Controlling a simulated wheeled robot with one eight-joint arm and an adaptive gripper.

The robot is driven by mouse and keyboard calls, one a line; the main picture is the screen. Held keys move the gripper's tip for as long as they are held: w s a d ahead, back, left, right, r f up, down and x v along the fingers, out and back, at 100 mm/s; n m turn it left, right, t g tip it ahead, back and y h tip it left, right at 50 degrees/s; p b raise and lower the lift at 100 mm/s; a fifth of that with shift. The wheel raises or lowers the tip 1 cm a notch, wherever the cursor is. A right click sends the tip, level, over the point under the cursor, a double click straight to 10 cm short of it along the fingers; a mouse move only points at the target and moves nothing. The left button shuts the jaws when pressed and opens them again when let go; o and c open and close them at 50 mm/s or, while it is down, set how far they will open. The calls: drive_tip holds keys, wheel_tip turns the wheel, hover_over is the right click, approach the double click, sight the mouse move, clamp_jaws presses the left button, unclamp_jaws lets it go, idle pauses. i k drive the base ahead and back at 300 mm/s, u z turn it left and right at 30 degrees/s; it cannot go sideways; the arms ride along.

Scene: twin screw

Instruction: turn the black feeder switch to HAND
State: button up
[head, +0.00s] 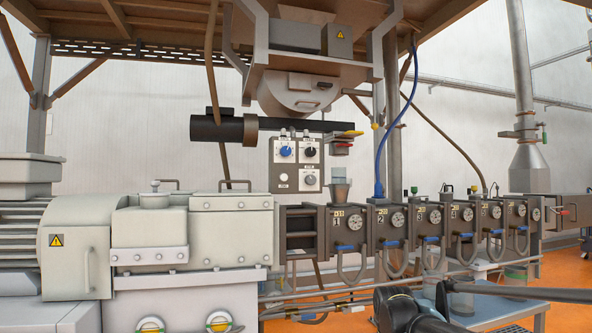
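The black feeder switch (309,151) is the dark knob at the upper right of a small grey control panel (296,185) in the head view. It sits on a white plate whose lettering is too small to read, and I cannot tell which position the knob points to. A blue knob (286,151) is beside it on the left. A pale round button (283,178) and a grey knob (309,180) are below. Part of my dark arm shows at the bottom right, well apart from the panel. My gripper is not visible.
The extruder barrel (363,227), with several gauges and blue-handled hoses, runs rightward below the panel. A clear-topped hopper (340,190) stands close to the panel's lower right. A black horizontal tube (220,129) passes above. A large pale gearbox (230,230) fills the left front.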

sight(310, 152)
drive_tip(key=z, duration=1.1)
drive_tip(key=k, duration=1.55)
drive_tip(key=u, duration=0.6)
drive_tip(key=i, duration=1)
drive_tip(key=z, duration=0.05)
